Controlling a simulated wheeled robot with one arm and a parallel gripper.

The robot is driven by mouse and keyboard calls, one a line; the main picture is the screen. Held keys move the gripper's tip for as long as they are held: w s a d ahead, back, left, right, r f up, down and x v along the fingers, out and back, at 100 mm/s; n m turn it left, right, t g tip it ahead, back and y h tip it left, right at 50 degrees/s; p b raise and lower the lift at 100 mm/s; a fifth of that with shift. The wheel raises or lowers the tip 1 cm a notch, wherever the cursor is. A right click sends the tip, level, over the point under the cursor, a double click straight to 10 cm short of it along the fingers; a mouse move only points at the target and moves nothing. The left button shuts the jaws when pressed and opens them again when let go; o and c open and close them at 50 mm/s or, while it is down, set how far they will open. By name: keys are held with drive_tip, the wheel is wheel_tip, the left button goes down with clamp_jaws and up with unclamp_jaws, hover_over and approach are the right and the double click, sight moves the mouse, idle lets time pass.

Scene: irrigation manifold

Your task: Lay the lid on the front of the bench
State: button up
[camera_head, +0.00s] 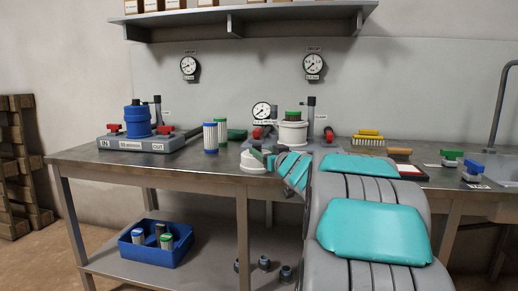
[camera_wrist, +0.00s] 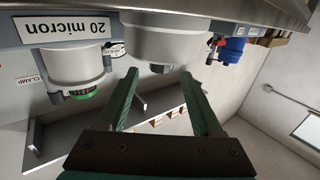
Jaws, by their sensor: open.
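A pale round lid-like piece (camera_head: 254,162) sits at the front edge of the bench (camera_head: 190,165), just left of my arm. In the wrist view, which is upside down, a pale round piece with a small dark knob (camera_wrist: 158,42) lies ahead of the fingertips; I take it for the same lid. My gripper (camera_wrist: 159,75) is open, its two green fingers spread and apart. In the head view my gripper (camera_head: 263,155) is close by the lid, partly covered by my wrist. Whether the fingers touch the lid I cannot tell.
A white filter housing with a green top (camera_head: 292,130) stands behind my gripper. A blue housing (camera_head: 138,120) stands on the left manifold. Two cartridges (camera_head: 216,136) stand between. Brushes (camera_head: 368,138) and valves lie right. A blue crate (camera_head: 155,246) is on the lower shelf.

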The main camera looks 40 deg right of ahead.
drive_tip(key=v, duration=0.6)
drive_tip(key=shift+s+p, duration=0.35)
drive_tip(key=shift+s, duration=0.05)
drive_tip(key=s+a+f+m+g, duration=0.1)
drive_tip(key=s+a+f+g, duration=0.35)
drive_tip(key=a+f, duration=0.35)
drive_tip(key=s+a+f+g, duration=0.3)
drive_tip(key=a+f+g, duration=0.25)
drive_tip(key=f, duration=0.45)
drive_tip(key=s+a+f+n+g+y, duration=0.2)
drive_tip(key=s+a+f+g, duration=0.2)
drive_tip(key=s+a, duration=0.7)
drive_tip(key=s+a+f+n+g+y, duration=0.1)
drive_tip(key=s+a+f+g, duration=0.4)
drive_tip(key=s+a, duration=0.5)
drive_tip(key=s+f+y, duration=0.1)
drive_tip(key=s, duration=0.3)
drive_tip(key=shift+s+a+f+n, duration=0.25)
drive_tip(key=shift+s+a+n, duration=0.1)
drive_tip(key=shift+a+n, duration=0.05)
drive_tip(key=shift+d, duration=0.1)
